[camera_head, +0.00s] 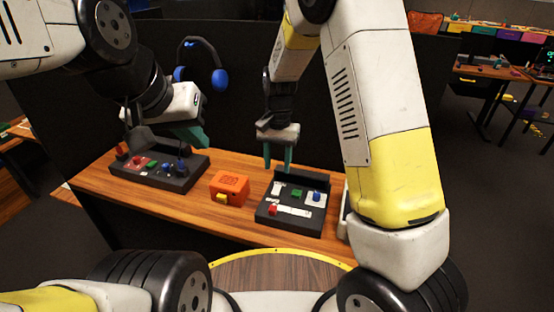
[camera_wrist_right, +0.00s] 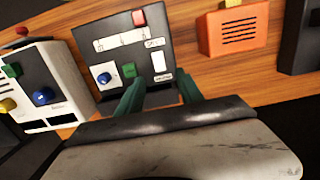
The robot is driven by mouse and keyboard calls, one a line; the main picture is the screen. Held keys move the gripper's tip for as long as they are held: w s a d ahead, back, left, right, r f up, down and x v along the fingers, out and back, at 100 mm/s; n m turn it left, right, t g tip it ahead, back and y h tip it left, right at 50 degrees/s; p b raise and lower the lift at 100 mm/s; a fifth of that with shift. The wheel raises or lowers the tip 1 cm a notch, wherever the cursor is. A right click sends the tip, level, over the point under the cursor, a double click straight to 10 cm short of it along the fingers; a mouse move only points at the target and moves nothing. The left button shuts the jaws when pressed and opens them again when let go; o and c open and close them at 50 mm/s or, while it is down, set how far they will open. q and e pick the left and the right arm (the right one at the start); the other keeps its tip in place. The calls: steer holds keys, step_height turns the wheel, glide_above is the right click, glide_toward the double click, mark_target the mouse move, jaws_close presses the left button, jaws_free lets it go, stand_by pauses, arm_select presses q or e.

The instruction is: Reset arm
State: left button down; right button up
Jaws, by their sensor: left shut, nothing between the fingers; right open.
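My left gripper (camera_head: 198,136) is shut and empty. It hangs above the dark panel with coloured buttons and a joystick (camera_head: 150,178) on the left of the desk. My right gripper (camera_head: 279,164) is open and empty, fingers pointing down over the back edge of the second dark panel (camera_head: 295,228). In the right wrist view its two green fingers (camera_wrist_right: 160,95) stand apart in front of that panel (camera_wrist_right: 120,30). The panel carries a red slider knob (camera_head: 272,210), a green button (camera_head: 297,194) and a blue knob (camera_head: 317,196). Whether the fingers touch the panel I cannot tell.
An orange box with a yellow button (camera_head: 230,185) sits between the panels on the wooden desk (camera_head: 195,207). A white unit with coloured knobs (camera_wrist_right: 50,95) stands beside the second panel. Blue headphones (camera_head: 203,66) hang on the dark partition (camera_head: 240,80) behind.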

steer(key=shift+r, duration=0.3)
steer(key=shift+d+r, duration=0.1)
steer(key=s+d+r+n+t+y, duration=0.1)
steer(key=s+d+r, duration=0.3)
steer(key=r, duration=0.3)
steer(key=s+d+r+n+t+y, duration=0.1)
steer(key=s+d+r+t, duration=0.15)
steer(key=r, duration=0.55)
steer(key=s+d+r+n+t, duration=0.1)
steer(key=s+d+r, duration=0.2)
steer(key=s, duration=0.4)
steer(key=s+d+r+n+t, duration=0.1)
steer(key=s+d+r+t, duration=0.1)
steer(key=s, duration=0.5)
steer(key=shift+s+d+r, duration=0.3)
steer(key=shift+d+r, duration=0.35)
steer(key=shift+d, duration=0.4)
steer(key=shift+t, duration=0.25)
